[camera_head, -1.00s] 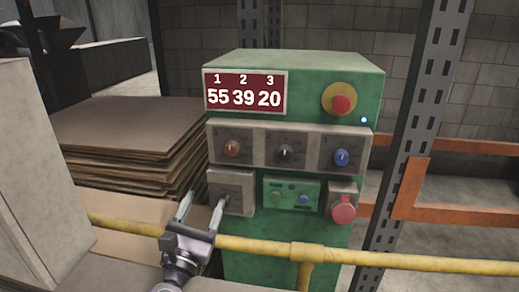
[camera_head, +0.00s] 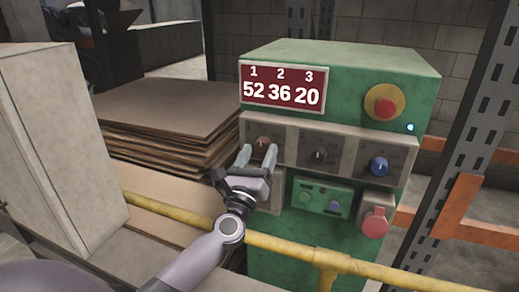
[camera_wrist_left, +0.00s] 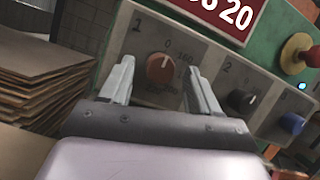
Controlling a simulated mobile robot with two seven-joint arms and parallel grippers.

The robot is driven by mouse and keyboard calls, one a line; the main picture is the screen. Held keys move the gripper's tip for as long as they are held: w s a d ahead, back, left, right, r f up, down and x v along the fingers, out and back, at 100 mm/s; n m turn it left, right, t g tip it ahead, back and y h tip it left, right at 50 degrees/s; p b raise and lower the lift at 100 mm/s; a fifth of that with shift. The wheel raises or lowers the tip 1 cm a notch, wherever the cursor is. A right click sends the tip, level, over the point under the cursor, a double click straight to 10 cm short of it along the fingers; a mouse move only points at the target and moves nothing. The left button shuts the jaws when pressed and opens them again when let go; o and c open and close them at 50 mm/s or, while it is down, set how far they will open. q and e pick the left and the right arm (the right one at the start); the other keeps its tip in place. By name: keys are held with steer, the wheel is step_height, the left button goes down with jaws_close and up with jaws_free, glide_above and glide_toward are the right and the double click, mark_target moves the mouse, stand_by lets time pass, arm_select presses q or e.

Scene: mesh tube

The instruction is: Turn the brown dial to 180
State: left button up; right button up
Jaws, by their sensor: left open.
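The brown dial (camera_head: 262,143) is the left one of three on the grey panel of the green machine. In the left wrist view the brown dial (camera_wrist_left: 160,68) sits under the figure 1, with its white mark pointing up near the 0. My left gripper (camera_head: 258,157) is open, its fingers pointing at the panel. In the left wrist view my left gripper (camera_wrist_left: 157,85) has one finger on each side of the dial, with gaps between. The display (camera_head: 282,85) reads 52, 36 and 20. My right gripper is not in view.
A black dial (camera_head: 319,156) and a blue dial (camera_head: 378,166) are to the right. A yellow rail (camera_head: 285,244) crosses in front. Stacked brown sheets (camera_head: 165,120) stand left.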

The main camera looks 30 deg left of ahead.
arm_select(q)
steer(key=shift+w+a+r, duration=0.1)
steer(key=shift+w+r, duration=0.05)
steer(key=shift+w, duration=0.3)
steer(key=c, duration=1)
steer(key=shift+c, duration=0.2)
